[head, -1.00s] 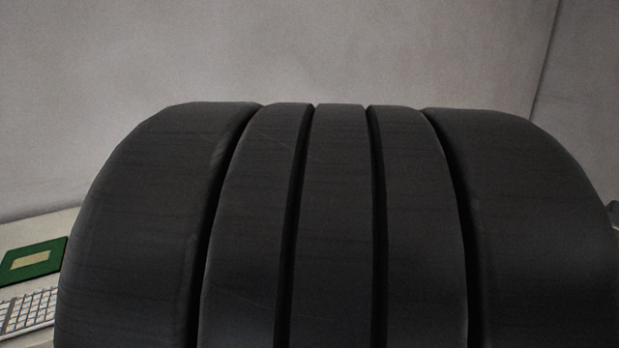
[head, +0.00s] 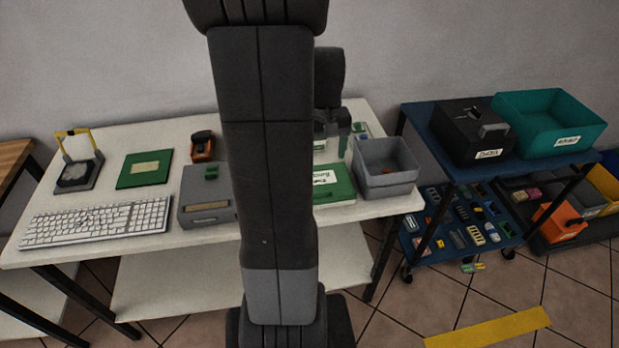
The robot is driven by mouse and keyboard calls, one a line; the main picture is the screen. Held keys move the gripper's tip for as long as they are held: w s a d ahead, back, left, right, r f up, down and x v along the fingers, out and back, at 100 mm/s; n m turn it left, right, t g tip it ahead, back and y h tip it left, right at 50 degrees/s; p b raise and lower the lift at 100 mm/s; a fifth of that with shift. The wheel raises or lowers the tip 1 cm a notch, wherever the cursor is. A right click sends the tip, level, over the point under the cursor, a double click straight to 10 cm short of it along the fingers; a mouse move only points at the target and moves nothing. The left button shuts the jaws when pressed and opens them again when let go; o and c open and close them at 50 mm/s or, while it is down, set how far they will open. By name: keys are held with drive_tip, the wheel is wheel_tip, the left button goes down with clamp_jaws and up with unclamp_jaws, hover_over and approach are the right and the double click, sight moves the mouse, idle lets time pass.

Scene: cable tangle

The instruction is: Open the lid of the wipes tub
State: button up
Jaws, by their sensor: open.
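I cannot pick out the wipes tub with certainty. A green box with a white label (head: 336,187) stands on the white table, partly hidden behind my arm; its print is too small to read. My gripper (head: 344,140) hangs fingers down above the table, just behind this box and left of the grey bin. It is open, and I see nothing held in it. My arm hides its left side and part of the table there. Small green and white items (head: 360,129) lie close behind the gripper.
A grey bin (head: 388,182) stands at the white table's (head: 130,222) right end. A grey device (head: 207,205), a keyboard (head: 95,222) and a green board (head: 145,168) lie left of my arm. A blue cart (head: 425,120) carries a black box (head: 470,135) and a teal bin (head: 550,125).

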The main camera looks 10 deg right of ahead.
wheel_tip(320, 180, down, 13)
drive_tip(key=shift+s+f, duration=0.1)
idle(0.3)
drive_tip(key=c, duration=1.4)
